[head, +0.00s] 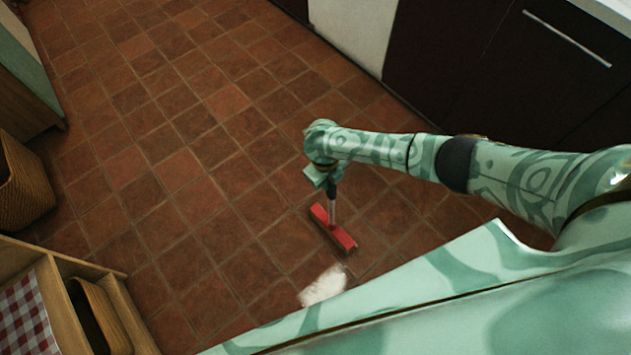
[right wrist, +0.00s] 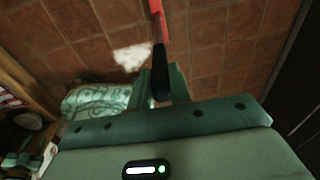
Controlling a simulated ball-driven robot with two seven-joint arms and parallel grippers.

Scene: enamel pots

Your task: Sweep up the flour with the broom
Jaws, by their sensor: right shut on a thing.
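A small broom with a red head (head: 333,230) stands on the tiled floor under my right gripper (head: 326,182). The gripper is shut on the dark upper part of its handle. In the right wrist view the black grip of the broom (right wrist: 160,75) sits at the gripper, with a red part beyond it. A white patch of flour (head: 323,286) lies on the floor just below the broom head in the head view, apart from it. My body may cover part of the patch. The flour (right wrist: 131,57) also shows left of the broom in the right wrist view.
Dark cabinets (head: 500,70) with a metal handle line the upper right. A wooden unit (head: 62,262) with a checked cloth (head: 25,318) stands at lower left, and a woven basket (head: 25,185) is at the left edge. The tiled floor (head: 170,130) between is clear.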

